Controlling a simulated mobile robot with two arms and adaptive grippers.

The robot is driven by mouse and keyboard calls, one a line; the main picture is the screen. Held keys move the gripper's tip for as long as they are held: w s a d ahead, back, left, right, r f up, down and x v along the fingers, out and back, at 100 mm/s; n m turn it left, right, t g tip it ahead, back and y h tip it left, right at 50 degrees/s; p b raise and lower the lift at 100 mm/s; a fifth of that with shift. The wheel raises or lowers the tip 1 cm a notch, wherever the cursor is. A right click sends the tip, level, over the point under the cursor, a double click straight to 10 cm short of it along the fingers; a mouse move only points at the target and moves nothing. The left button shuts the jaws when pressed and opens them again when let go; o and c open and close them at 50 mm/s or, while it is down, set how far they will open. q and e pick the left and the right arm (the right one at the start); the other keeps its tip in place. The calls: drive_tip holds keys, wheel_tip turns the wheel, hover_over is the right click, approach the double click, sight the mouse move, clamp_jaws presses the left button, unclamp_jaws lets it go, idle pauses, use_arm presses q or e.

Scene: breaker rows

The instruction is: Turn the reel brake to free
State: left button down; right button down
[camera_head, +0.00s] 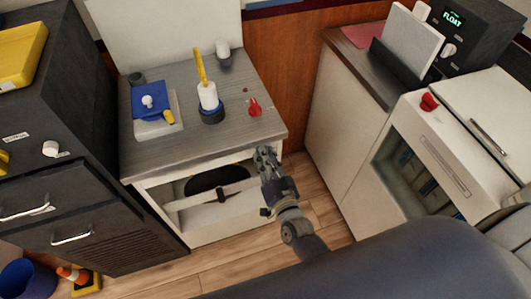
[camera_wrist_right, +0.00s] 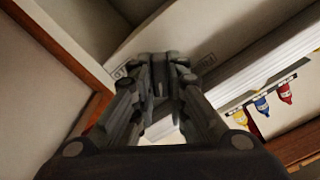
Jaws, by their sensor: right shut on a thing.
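My right gripper (camera_head: 267,158) is at the front right corner of the grey-topped desk, low by its front edge. In the right wrist view its fingers (camera_wrist_right: 165,75) are closed together at a pale panel (camera_wrist_right: 210,30) with small dark labels on both sides of the fingertips. The gripper is shut on the reel brake, which the fingers mostly hide, so its angle cannot be told. The labels are partly covered and I cannot read them surely. My left gripper is in neither view.
A dark drawer cabinet (camera_head: 75,200) stands left, a white cabinet (camera_head: 465,150) right. Coloured tags (camera_wrist_right: 262,104) hang at right in the wrist view.

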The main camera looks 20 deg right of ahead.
drive_tip(key=shift+w+r+n+p, duration=0.1)
drive_tip(key=shift+n+p, duration=0.55)
drive_tip(key=shift+n, duration=1.1)
drive_tip(key=shift+r+n+p, duration=0.1)
drive_tip(key=shift+n+p, duration=0.55)
drive_tip(key=shift+n, duration=1.1)
drive_tip(key=c, duration=1.6)
unclamp_jaws()
drive_tip(key=shift+f, duration=0.15)
drive_tip(key=s, duration=1.2)
drive_tip(key=shift+d, duration=0.15)
